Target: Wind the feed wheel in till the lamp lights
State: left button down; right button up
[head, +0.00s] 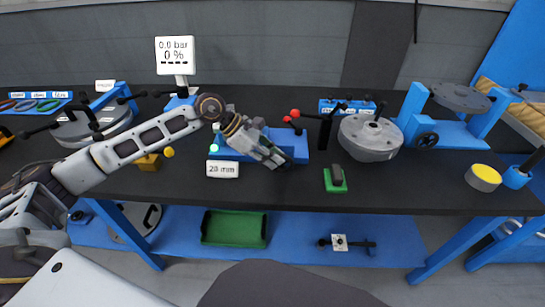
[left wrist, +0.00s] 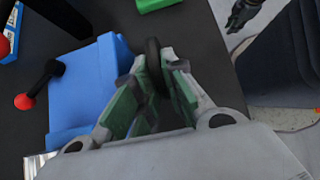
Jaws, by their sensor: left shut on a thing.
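My left gripper (head: 279,160) is at the near right end of a blue feed unit (head: 259,143) on the bench. In the left wrist view my left gripper (left wrist: 160,85) has its green-padded fingers on either side of the rim of a dark feed wheel (left wrist: 152,55), shut on it. Most of the wheel is hidden by the fingers.
Red-knobbed levers (head: 294,114) stand just behind the unit. A green pad with a dark piece (head: 335,179) and a grey flanged shell (head: 370,138) lie to the right. A display (head: 175,56) reads 0.0 bar, 0 %.

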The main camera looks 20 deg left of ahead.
pick_arm(q)
jog(key=shift+f, duration=0.15)
dwell(0.3)
jog(key=c, duration=1.8)
grip_release()
jog(key=shift+o, duration=0.2)
jog(key=shift+a+r, duration=0.15)
jog(key=shift+r, duration=0.05)
jog(key=v, duration=1.1)
jog(key=shift+a, duration=0.3)
jog(key=shift+s+r, duration=0.1)
